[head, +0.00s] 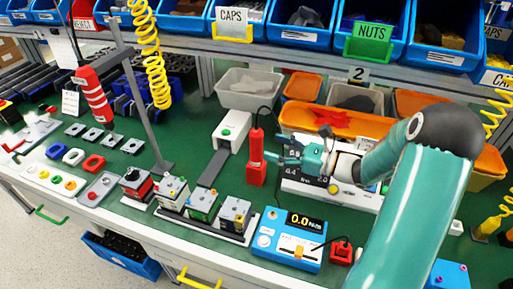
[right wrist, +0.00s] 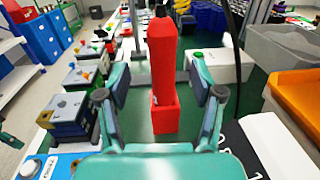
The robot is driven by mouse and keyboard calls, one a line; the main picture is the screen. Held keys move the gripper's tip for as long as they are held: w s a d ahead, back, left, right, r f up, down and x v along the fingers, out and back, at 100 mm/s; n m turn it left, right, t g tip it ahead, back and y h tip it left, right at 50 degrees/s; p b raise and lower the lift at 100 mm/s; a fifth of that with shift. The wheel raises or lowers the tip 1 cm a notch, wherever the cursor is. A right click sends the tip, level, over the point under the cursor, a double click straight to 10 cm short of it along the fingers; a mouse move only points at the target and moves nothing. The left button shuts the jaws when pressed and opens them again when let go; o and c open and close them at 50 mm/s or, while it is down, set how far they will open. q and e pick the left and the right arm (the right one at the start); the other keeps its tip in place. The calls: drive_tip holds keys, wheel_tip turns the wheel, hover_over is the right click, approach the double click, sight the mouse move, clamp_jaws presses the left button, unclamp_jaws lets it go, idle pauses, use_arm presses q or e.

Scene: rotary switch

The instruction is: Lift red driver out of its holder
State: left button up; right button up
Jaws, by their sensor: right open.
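The red driver (head: 256,144) stands upright in a red holder (head: 256,175) on the green bench top, with a dark cable at its top. In the right wrist view the driver (right wrist: 162,55) rises from its holder (right wrist: 165,118). My right gripper (head: 276,151) is just right of the driver, level with its lower part. In the right wrist view my right gripper (right wrist: 160,88) is open, its fingers on either side of the driver's line with a gap on each side. The holder's far side is hidden. My left gripper is not in view.
A blue meter (head: 290,240) reading 0.0 stands in front, beside a row of switch boxes (head: 203,206). A grey-white device (head: 232,131) is behind left of the driver. Orange and grey bins (head: 250,88) line the back.

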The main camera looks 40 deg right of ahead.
sight(256, 141)
drive_tip(key=shift+f+p+x, duration=0.1)
drive_tip(key=shift+p+x, duration=0.15)
drive_tip(key=shift+x, duration=1.35)
drive_tip(key=shift+f+p+x, duration=0.15)
drive_tip(key=shift+p+x, duration=0.1)
drive_tip(key=shift+x, duration=1.35)
drive_tip(key=shift+w+d, duration=0.1)
drive_tip(key=shift+d, duration=0.1)
clamp_jaws()
